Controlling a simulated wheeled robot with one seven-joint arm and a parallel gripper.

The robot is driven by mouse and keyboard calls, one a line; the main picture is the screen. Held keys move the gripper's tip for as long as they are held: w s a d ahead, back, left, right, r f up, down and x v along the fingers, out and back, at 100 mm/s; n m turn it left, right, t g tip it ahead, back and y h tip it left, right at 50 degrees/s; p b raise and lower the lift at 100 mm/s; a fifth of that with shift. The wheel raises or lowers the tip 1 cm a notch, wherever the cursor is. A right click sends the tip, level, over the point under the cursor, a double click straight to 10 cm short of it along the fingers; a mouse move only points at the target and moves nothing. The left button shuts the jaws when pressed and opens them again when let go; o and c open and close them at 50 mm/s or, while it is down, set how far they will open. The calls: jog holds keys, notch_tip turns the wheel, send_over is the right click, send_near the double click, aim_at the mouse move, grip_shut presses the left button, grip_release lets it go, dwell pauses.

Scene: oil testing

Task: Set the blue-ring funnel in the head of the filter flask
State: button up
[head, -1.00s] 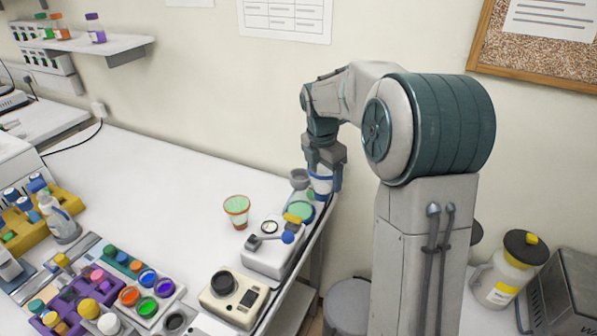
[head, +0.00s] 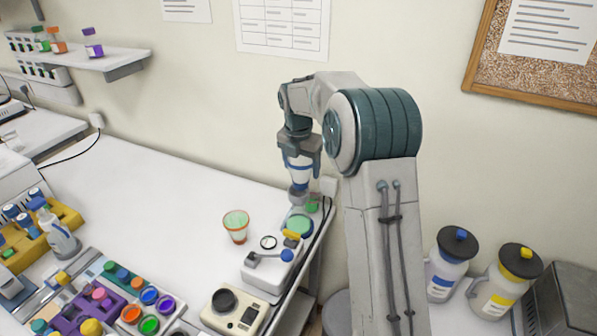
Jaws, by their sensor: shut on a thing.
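My gripper (head: 301,165) is shut on the blue-ring funnel (head: 300,175), a pale cup with a blue band, held upright between the fingers. The filter flask (head: 299,225), with green liquid in its body and a grey head (head: 298,196), stands near the right end of the bench. In the head view the funnel lies directly above the flask's head, and its lower end meets or overlaps it. I cannot tell whether the stem is inside the head. A second funnel with an orange ring (head: 236,227) stands on the bench to the left.
A white device (head: 268,268) with a blue knob stands in front of the flask, and a cream device (head: 235,308) is nearer. Black cables run along the bench's right edge. The wall is close behind. The bench middle (head: 150,195) is clear; coloured jars crowd the lower left.

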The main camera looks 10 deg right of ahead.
aim_at(298, 175)
jog(key=shift+w+a+f, duration=0.2)
jog(key=shift+w+f, duration=0.4)
jog(key=shift+w, duration=0.35)
jog(key=shift+f+p, duration=0.85)
jog(key=shift+f, duration=1.15)
jog(key=o, duration=1)
jog(key=shift+r, duration=0.1)
